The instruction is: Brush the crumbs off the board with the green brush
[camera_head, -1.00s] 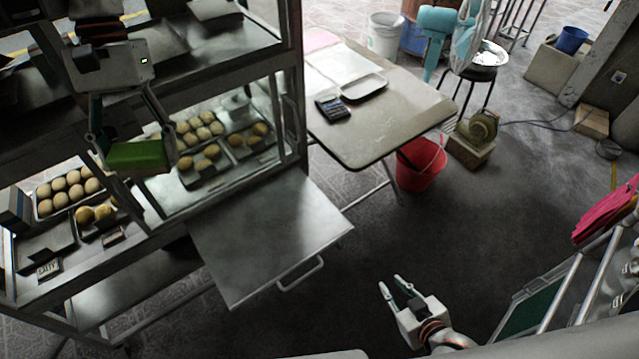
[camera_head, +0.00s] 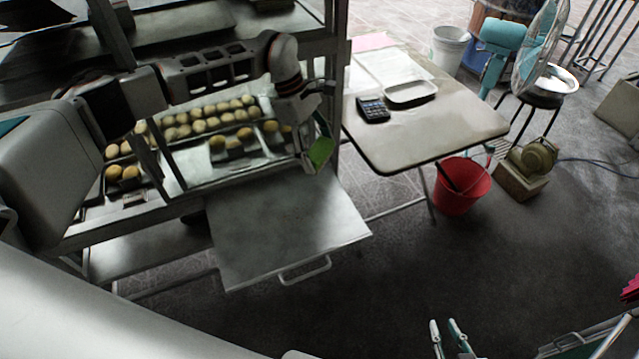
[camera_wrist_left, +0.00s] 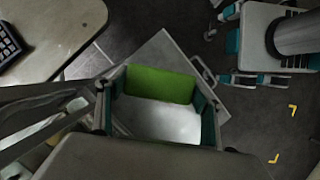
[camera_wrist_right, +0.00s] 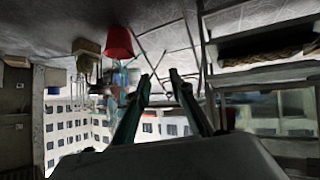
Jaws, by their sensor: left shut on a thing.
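The green brush (camera_head: 320,152) is in my left gripper (camera_head: 312,148), whose fingers are shut on it. It is near the right post of the glass case, above the back right part of the board. In the left wrist view the green brush (camera_wrist_left: 161,85) lies across between the fingers. The board (camera_head: 285,235) is a flat grey metal shelf with a handle, sticking out of the case front. I cannot make out crumbs on it. My right gripper (camera_head: 444,325) is empty at the bottom edge; its fingers stand apart in the right wrist view (camera_wrist_right: 159,77).
The case with trays of buns (camera_head: 205,120) stands behind the board. A table (camera_head: 440,130) with a calculator (camera_head: 373,109) and a white tray (camera_head: 411,92) is to the right. A red bucket (camera_head: 460,190) stands below it. The floor right of the board is clear.

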